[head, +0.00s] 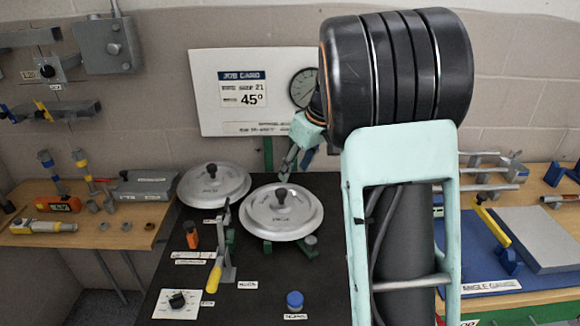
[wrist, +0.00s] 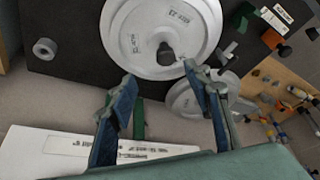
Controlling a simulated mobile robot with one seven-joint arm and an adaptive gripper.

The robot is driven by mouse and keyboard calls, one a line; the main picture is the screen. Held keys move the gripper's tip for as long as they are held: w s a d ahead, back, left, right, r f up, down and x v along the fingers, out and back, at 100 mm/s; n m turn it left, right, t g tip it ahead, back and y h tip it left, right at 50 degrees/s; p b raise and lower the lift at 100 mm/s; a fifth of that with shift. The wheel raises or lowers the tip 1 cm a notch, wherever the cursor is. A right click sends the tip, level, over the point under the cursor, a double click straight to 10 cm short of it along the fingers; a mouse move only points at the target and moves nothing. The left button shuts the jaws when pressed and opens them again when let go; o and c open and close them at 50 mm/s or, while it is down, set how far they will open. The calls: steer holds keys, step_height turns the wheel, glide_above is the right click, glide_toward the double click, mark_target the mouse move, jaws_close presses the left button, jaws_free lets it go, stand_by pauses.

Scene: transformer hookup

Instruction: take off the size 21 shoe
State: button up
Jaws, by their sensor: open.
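Two round grey metal discs with black knobs sit over the black mat. The right disc (head: 281,213) is nearer and rests on a green-footed stand; the left disc (head: 214,186) lies behind it. My gripper (head: 289,168) is open and empty, above the back edge of the right disc. In the wrist view my gripper (wrist: 160,76) has its fingers spread, with the right disc (wrist: 133,30) and its knob (wrist: 165,53) beyond the tips. The left disc (wrist: 184,100) is partly hidden by a finger.
A job card board (head: 243,112) showing 21 and 45° hangs on the wall behind, with a gauge. Wooden benches with tools flank the mat.

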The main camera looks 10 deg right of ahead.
mark_target(282, 190)
steer(key=x, duration=0.7)
steer(key=a+x, duration=0.1)
steer(key=x, duration=0.3)
steer(key=shift+a, duration=0.1)
jaws_close()
stand_by(0.6)
